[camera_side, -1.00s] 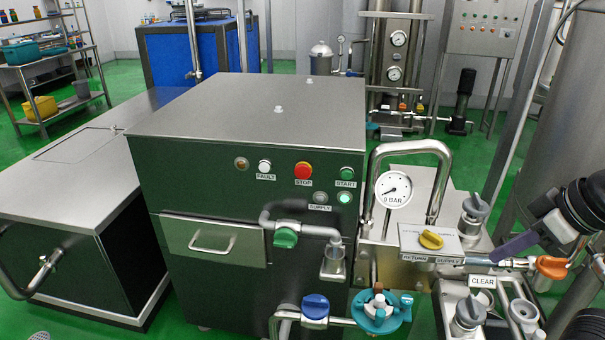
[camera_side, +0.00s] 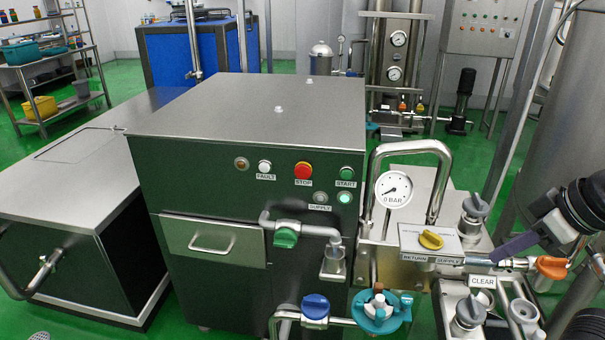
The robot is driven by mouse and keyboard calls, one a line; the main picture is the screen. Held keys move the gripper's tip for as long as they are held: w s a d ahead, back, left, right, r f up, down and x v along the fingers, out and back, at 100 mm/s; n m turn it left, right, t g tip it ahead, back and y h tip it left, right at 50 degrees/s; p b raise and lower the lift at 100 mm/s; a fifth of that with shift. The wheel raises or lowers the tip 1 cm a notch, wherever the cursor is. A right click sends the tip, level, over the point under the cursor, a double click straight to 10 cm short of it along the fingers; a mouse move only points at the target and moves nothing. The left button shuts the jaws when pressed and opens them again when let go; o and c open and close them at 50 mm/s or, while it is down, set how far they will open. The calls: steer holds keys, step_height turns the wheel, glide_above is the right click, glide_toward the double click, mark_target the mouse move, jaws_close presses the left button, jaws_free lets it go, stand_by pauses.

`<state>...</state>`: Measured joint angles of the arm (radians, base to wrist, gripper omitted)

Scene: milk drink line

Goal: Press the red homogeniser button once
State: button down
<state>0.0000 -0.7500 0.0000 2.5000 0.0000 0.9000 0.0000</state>
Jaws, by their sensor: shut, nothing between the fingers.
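The red button (camera_side: 303,170) is a round mushroom-shaped button labelled STOP. It sits on the upper front of the green homogeniser cabinet (camera_side: 190,185), between a white lamp (camera_side: 264,167) labelled FAULT and a green button (camera_side: 347,173) labelled START. Nothing covers the red button. My gripper (camera_side: 497,256) comes in from the right edge, its narrow end by the pipework near the RETURN/SUPPLY plate. It looks shut and empty. It is well to the right of the red button and lower in the picture, apart from it. Whether it touches the pipework I cannot tell.
A pressure gauge (camera_side: 394,189) reading near zero and a tall bent pipe (camera_side: 446,175) stand between my gripper and the buttons. A yellow knob (camera_side: 431,240), an orange handle (camera_side: 551,267) and a blue valve (camera_side: 315,306) are nearby. Space before the panel's upper front looks clear.

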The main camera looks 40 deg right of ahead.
steer(key=w+a+r+m+t, duration=0.15)
steer(key=w+r+t, duration=0.25)
steer(key=w+r, duration=0.45)
steer(key=w+r+m+t, duration=0.3)
steer(key=w+r+t, duration=0.25)
steer(key=w, duration=0.55)
steer(key=w+a+m+t, duration=0.1)
steer(key=w+m+t, duration=0.1)
steer(key=w, duration=1.1)
steer(key=w+a+f+m+t, duration=0.2)
steer(key=w+a+f, duration=0.1)
steer(key=w+f, duration=0.6)
steer(key=w+a+f+n+g, duration=0.1)
steer(key=a+f, duration=0.3)
steer(key=f, duration=1.2)
steer(key=shift+g, duration=0.85)
steer(key=shift+f, duration=0.1)
